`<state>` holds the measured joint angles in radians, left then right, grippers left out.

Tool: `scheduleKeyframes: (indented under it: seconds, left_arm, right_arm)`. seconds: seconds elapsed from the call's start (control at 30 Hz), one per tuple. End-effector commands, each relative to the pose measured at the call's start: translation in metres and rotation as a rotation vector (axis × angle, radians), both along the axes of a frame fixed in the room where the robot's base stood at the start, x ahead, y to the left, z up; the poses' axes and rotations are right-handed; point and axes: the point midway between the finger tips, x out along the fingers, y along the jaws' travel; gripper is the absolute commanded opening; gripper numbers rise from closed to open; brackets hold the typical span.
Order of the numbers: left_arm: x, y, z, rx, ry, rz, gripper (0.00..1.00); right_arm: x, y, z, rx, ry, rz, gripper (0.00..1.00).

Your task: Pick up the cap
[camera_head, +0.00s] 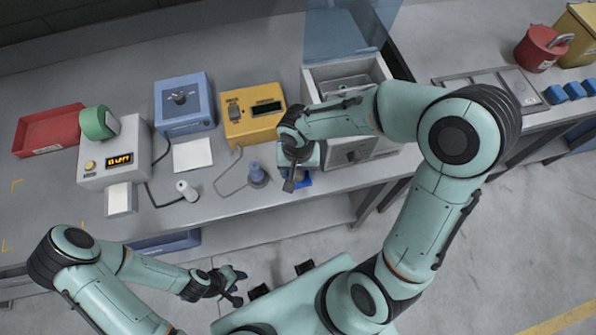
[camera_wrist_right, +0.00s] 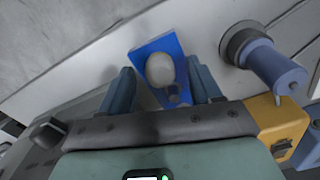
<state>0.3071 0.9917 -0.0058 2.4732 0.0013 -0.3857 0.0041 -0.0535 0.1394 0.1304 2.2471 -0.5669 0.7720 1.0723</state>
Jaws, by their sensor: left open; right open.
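In the right wrist view a pale rounded object (camera_wrist_right: 160,69), which may be the cap, lies on a blue square pad (camera_wrist_right: 147,50). A small dark blue piece (camera_wrist_right: 174,93) sits at its near side; I cannot tell whether they are joined. My right gripper (camera_head: 291,184) is open above the pad at the bench's front edge, its two fingers on either side of the pale object in the wrist view. In the head view the gripper hides most of the pad (camera_head: 304,183). My left gripper (camera_head: 236,285) is open and empty, low in front of the bench.
A blue-grey cylindrical piece on a dark round base (camera_head: 257,175) stands just left of the pad. A yellow box (camera_head: 252,113), a blue box (camera_head: 184,103) and a grey display unit (camera_head: 115,155) stand further left. An open grey drawer unit (camera_head: 345,72) is behind my right arm.

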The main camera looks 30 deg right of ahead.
Motion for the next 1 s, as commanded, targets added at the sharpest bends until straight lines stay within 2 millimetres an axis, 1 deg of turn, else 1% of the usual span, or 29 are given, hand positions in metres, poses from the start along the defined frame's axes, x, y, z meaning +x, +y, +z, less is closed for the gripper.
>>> scheduleKeyframes:
  seconds: [0.03, 0.1, 0.3, 0.33, 0.37, 0.4, 0.47, 0.5, 0.83, 1.0]
  left_arm:
    - [-0.001, 0.000, -0.002, 0.000, 0.001, 0.000, 0.43]
    - [-0.001, 0.000, -0.002, 0.001, 0.002, 0.000, 0.43]
    - [-0.001, 0.000, -0.002, 0.000, 0.001, 0.001, 0.43]
    - [-0.001, 0.000, -0.002, 0.000, 0.001, 0.001, 0.43]
    - [-0.001, 0.000, -0.002, 0.000, 0.001, 0.001, 0.43]
    - [-0.001, 0.000, -0.002, 0.000, 0.001, 0.001, 0.43]
    - [-0.001, 0.000, -0.002, 0.000, 0.001, 0.001, 0.43]
    - [-0.001, 0.000, -0.002, 0.000, 0.001, 0.001, 0.43]
    - [-0.001, 0.000, -0.001, 0.000, 0.001, 0.001, 0.43]
    - [0.001, 0.000, 0.001, 0.000, -0.001, 0.000, 0.43]
  right_arm:
    - [-0.001, 0.000, -0.007, 0.000, 0.004, 0.000, 0.64]
    - [-0.001, 0.000, -0.010, 0.001, 0.003, 0.001, 0.64]
    - [0.000, 0.000, -0.010, 0.001, 0.000, 0.001, 0.64]
    - [0.000, 0.000, -0.010, 0.001, 0.000, 0.000, 0.60]
    - [0.000, 0.000, -0.010, 0.001, 0.000, 0.000, 0.51]
    - [0.000, 0.000, -0.010, 0.001, 0.000, 0.000, 0.38]
    - [0.000, 0.000, -0.010, 0.001, 0.000, 0.000, 0.18]
    - [0.000, 0.000, -0.010, 0.001, 0.000, 0.000, 0.05]
    - [0.000, 0.000, -0.008, 0.001, 0.000, 0.000, 0.05]
    - [0.001, 0.000, 0.004, 0.000, -0.004, -0.001, 0.05]
